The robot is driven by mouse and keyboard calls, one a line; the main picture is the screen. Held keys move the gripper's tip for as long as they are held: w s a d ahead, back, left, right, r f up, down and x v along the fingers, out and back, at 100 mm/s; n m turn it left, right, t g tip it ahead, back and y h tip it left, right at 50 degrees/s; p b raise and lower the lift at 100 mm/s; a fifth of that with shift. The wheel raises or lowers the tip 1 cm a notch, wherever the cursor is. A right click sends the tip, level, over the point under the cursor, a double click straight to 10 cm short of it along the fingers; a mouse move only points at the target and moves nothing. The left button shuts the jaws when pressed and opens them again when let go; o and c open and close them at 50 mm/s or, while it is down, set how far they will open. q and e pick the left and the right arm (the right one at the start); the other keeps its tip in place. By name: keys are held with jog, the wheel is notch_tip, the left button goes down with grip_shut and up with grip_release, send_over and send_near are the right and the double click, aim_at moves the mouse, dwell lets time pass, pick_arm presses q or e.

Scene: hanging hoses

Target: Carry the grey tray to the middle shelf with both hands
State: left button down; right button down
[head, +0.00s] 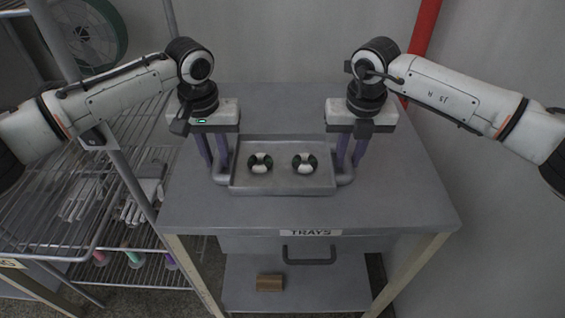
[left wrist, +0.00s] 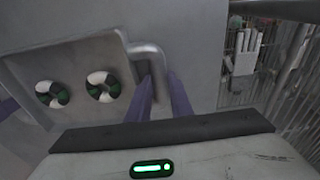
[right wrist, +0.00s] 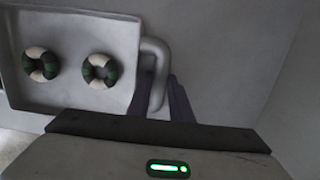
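The grey tray (head: 283,185) rests on the grey tabletop. Two ring-shaped pieces, dark green and white, lie in it: a left ring (head: 260,163) and a right ring (head: 304,163). Curved grey handles stand out at both sides, a left handle (left wrist: 152,52) and a right handle (right wrist: 155,55). My left gripper (head: 217,166) points down with its purple fingers closely either side of the left handle. My right gripper (head: 349,166) does the same at the right handle. Both look shut on the handles. The contact at the fingertips is partly hidden.
The grey table (head: 400,205) has free surface around the tray and a drawer front labelled TRAYS (head: 310,232). A wire shelf rack (head: 130,165) with gloves (head: 143,200) stands at the left. A brown block (head: 270,283) lies beneath. A red pipe (head: 425,25) runs behind.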

pick_arm(q)
jog(key=shift+r, duration=0.2)
pick_arm(e)
jog(key=shift+r, duration=0.15)
